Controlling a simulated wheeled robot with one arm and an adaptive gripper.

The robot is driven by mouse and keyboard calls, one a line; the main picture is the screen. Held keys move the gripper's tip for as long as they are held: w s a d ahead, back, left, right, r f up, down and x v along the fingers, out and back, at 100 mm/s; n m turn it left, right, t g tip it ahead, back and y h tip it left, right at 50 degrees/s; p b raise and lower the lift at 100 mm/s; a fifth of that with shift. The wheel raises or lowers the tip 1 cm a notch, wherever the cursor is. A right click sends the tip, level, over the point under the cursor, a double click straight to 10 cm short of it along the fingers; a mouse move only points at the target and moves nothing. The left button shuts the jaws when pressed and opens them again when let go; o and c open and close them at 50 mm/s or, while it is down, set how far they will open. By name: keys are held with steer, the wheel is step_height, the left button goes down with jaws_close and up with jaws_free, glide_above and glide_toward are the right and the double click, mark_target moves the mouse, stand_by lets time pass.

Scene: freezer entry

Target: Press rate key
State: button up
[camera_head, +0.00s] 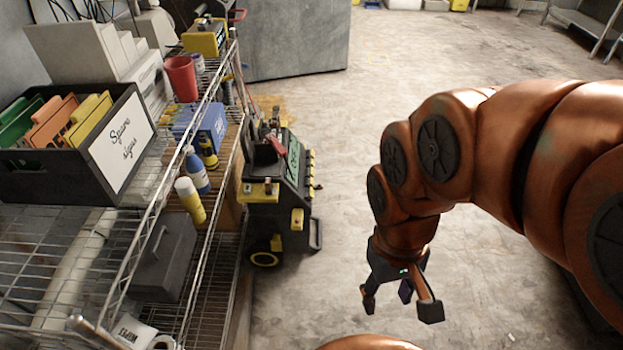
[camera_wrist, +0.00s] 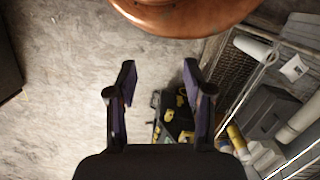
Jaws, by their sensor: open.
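A black and yellow wheeled machine (camera_head: 262,218) stands on the floor beside the wire shelf in the head view, with a green panel (camera_head: 293,160) on its upper side. Yellow parts show along its edges. No key marked "rate" can be made out. Part of the machine also shows between and behind the fingers in the wrist view (camera_wrist: 176,118). My gripper (camera_head: 400,304) is open and empty, pointing down over bare floor to the right of the machine and apart from it. Its two fingers stand wide apart in the wrist view (camera_wrist: 160,78).
A wire shelf (camera_head: 150,215) runs along the left, holding a black box of coloured signs (camera_head: 60,140), a red cup (camera_head: 181,78), bottles and a grey case (camera_head: 165,255). A grey block (camera_head: 295,40) stands behind the machine. The floor right of the machine is clear.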

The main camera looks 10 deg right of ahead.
jaws_close()
stand_by(1.4)
